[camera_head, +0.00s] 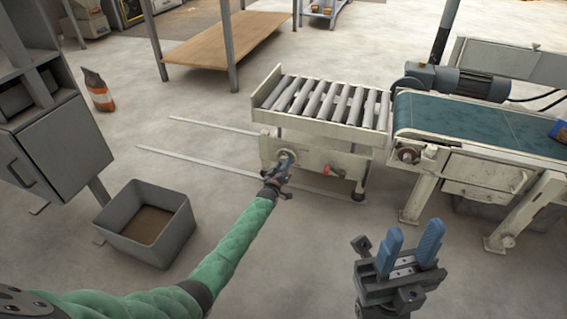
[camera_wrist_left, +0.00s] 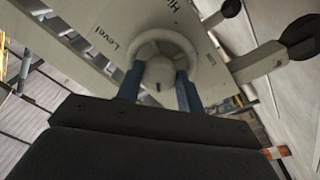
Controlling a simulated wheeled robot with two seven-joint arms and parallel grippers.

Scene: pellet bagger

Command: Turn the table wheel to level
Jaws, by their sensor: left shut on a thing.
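The roller table (camera_head: 325,105) stands in the middle of the head view, with a pale wheel (camera_head: 284,158) on its front panel. My left gripper (camera_head: 281,166) is at this wheel. In the left wrist view the blue fingers of my left gripper (camera_wrist_left: 160,88) are on either side of the hub of the wheel (camera_wrist_left: 158,62), shut on it. The panel (camera_wrist_left: 110,30) beside it bears the word "Level" and part of another word. My right gripper (camera_head: 407,250) has its two blue fingers apart, with nothing between them, at the lower right of the head view.
A conveyor with a green belt (camera_head: 470,117) and a motor adjoins the table on the right. A grey bin (camera_head: 146,222) and a grey cabinet (camera_head: 62,146) are at the left. Floor rails run left of the table.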

